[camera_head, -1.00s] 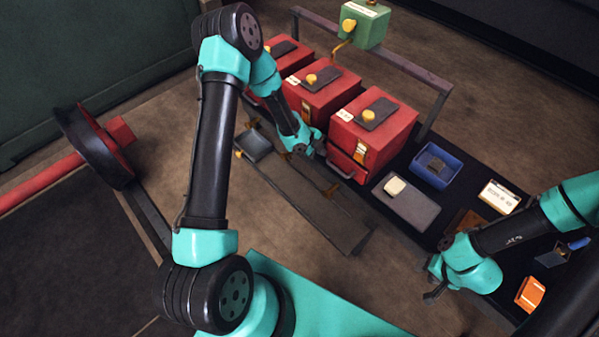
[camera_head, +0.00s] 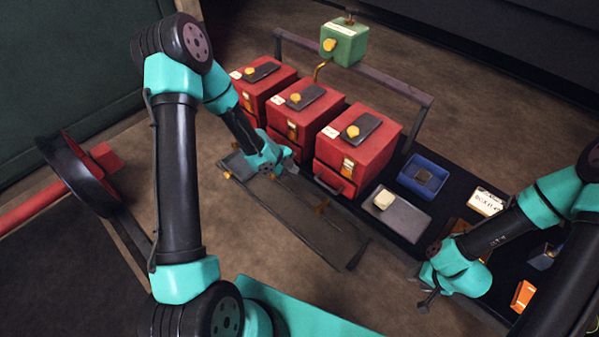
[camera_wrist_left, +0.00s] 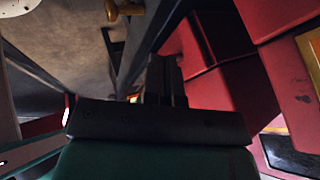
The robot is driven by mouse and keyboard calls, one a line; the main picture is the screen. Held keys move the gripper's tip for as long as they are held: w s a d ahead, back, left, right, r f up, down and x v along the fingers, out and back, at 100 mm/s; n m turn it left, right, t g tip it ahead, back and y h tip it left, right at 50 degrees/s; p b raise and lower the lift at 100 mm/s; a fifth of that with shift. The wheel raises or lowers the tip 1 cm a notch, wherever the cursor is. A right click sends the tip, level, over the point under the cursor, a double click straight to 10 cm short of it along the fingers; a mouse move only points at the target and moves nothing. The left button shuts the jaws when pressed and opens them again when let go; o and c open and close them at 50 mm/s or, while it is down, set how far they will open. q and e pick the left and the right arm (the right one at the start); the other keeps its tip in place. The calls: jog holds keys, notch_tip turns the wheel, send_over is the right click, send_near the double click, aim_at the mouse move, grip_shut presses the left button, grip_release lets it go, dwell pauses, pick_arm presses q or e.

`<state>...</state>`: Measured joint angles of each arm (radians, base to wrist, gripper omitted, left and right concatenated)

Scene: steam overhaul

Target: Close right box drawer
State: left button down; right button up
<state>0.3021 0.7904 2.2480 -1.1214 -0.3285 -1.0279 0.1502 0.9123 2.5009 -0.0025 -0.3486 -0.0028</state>
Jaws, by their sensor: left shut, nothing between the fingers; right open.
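The right red box (camera_head: 378,138) stands at the right end of a row of red boxes. Its drawer (camera_head: 335,178) is at the lower front and has a dark handle; it appears to stick out slightly. My left gripper (camera_head: 290,160) is shut and empty, left of that drawer and apart from its handle, in front of the middle box. In the left wrist view the closed fingers (camera_wrist_left: 165,80) point toward red surfaces; which box they belong to is unclear. My right gripper (camera_head: 426,292) is open and empty at the lower right, away from the boxes.
A middle red box (camera_head: 310,105) and a left red box (camera_head: 268,80) share the row. A green box (camera_head: 345,43) is mounted on the rail behind. A grey plate (camera_head: 405,218) and blue tray (camera_head: 425,175) lie right of the boxes. A low dark frame lies in front.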

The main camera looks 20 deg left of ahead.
pick_arm(q)
jog(key=v, duration=0.5)
jog(key=shift+s+d+f, duration=0.1)
dwell(0.4)
jog(key=s+d+f+n+g+y, duration=0.1)
jog(key=s+d+f+n, duration=0.2)
jog(key=s+n, duration=0.5)
jog(key=s+d+f+n+g+y, duration=0.1)
jog(key=s+f+n, duration=0.5)
jog(key=n, duration=0.8)
jog(key=s+d+g, duration=0.1)
jog(key=s+d, duration=0.1)
jog(key=s, duration=0.1)
jog(key=shift+s+d+f+y, duration=0.25)
jog(key=shift+s+d+y, duration=0.05)
jog(key=shift+d, duration=0.05)
